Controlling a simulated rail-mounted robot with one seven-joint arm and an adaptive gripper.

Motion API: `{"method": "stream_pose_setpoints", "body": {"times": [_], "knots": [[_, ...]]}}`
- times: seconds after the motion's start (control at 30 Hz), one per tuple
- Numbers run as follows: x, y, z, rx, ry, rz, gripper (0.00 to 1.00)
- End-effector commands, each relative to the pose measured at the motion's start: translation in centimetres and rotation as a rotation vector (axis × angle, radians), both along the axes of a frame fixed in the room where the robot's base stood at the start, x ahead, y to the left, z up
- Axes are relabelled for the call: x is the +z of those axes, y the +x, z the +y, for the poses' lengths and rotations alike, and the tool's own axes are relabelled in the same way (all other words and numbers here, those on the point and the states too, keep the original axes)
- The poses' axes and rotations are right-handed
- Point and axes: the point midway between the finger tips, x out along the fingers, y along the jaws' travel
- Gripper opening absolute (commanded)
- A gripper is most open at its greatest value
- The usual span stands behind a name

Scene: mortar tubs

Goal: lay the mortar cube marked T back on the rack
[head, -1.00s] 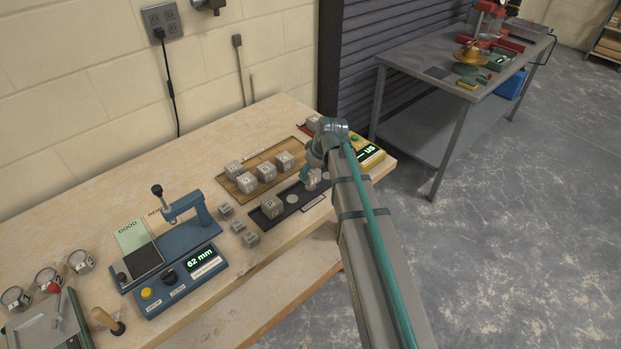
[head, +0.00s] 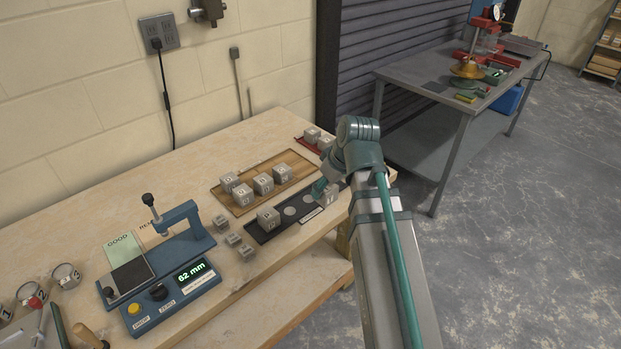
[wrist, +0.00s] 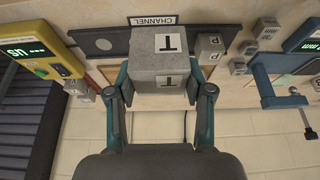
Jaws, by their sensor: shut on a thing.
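A wooden tray (head: 240,207), possibly the rack, lies behind the strip and holds several grey cubes. A cube marked P (wrist: 210,46) stands on the strip.
Small grey blocks (head: 240,240) lie left of the strip, beside a blue gauge (head: 185,275) reading 62 mm. A red tray (head: 305,141) with cubes is at the back. A yellow meter (wrist: 45,60) stands beyond the strip's end, hidden by my arm in the head view.

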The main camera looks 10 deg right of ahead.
Motion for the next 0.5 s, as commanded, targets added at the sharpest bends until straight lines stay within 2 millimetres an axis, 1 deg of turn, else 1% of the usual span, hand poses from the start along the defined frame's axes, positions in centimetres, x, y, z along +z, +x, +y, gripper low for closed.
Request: {"method": "stream_pose_setpoints", "body": {"times": [0.03, 0.07, 0.17, 0.2, 0.27, 0.3, 0.4, 0.5], "knots": [[-0.5, 1.5, 0.3, 0.009, 0.000, 0.000, 0.05], [-0.7, 2.4, 0.5, 0.013, 0.000, 0.001, 0.05], [-0.6, 5.6, 0.9, 0.021, -0.002, 0.001, 0.05], [-0.6, 7.1, 1.1, 0.023, -0.003, 0.002, 0.05], [-0.4, 9.2, 1.4, 0.023, -0.003, 0.002, 0.05], [-0.4, 10.6, 1.6, 0.023, -0.003, 0.002, 0.05], [0.1, 13.4, 1.8, 0.016, -0.004, 0.001, 0.05], [0.6, 15.1, 1.7, 0.006, -0.003, 0.000, 0.05]]}}
